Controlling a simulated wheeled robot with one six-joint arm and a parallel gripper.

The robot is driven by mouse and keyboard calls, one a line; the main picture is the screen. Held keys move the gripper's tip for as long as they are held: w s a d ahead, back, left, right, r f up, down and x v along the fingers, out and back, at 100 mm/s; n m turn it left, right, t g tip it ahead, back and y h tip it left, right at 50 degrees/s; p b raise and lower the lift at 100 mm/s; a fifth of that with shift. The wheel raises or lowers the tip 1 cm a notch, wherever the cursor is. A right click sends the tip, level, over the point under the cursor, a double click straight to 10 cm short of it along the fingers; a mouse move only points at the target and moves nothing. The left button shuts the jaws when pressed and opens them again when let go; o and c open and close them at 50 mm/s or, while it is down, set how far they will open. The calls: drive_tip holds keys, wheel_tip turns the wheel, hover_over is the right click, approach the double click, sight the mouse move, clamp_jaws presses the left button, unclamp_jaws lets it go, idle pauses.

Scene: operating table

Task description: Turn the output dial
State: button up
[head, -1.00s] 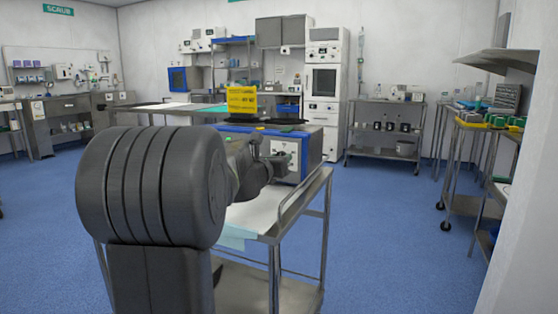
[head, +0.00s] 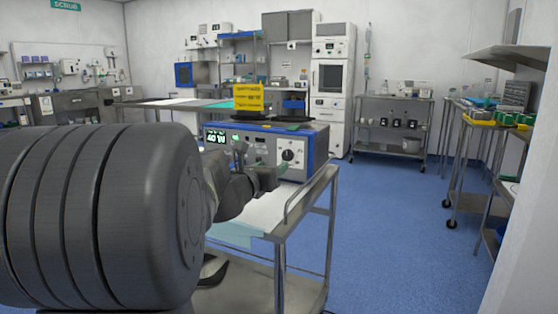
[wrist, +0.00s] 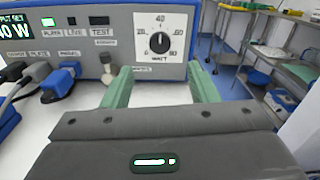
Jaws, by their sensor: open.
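The output dial (wrist: 160,42) is a black knob on a white square plate marked with numbers and "WATT", on the front of a blue and grey unit (wrist: 230,18). In the head view the dial (head: 288,155) shows at the right of the unit's front, just past my gripper (head: 268,176). In the wrist view my gripper (wrist: 160,88) is open, its two green fingers apart and pointing at the panel below the dial. Nothing is between the fingers. The dial is apart from them. The unit's display (head: 215,137) reads about 40 W.
The unit stands on a metal cart with a raised rail (head: 310,190). Floor is clear to the right.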

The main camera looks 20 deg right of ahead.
sight(287, 156)
drive_tip(key=shift+v, duration=1.95)
drive_tip(key=b+x, duration=0.1)
drive_tip(key=x, duration=1.1)
drive_tip(key=shift+w+d, duration=0.15)
drive_tip(key=shift+d, duration=0.1)
drive_tip(key=shift+w+d, duration=0.45)
drive_tip(key=shift+d, duration=0.1)
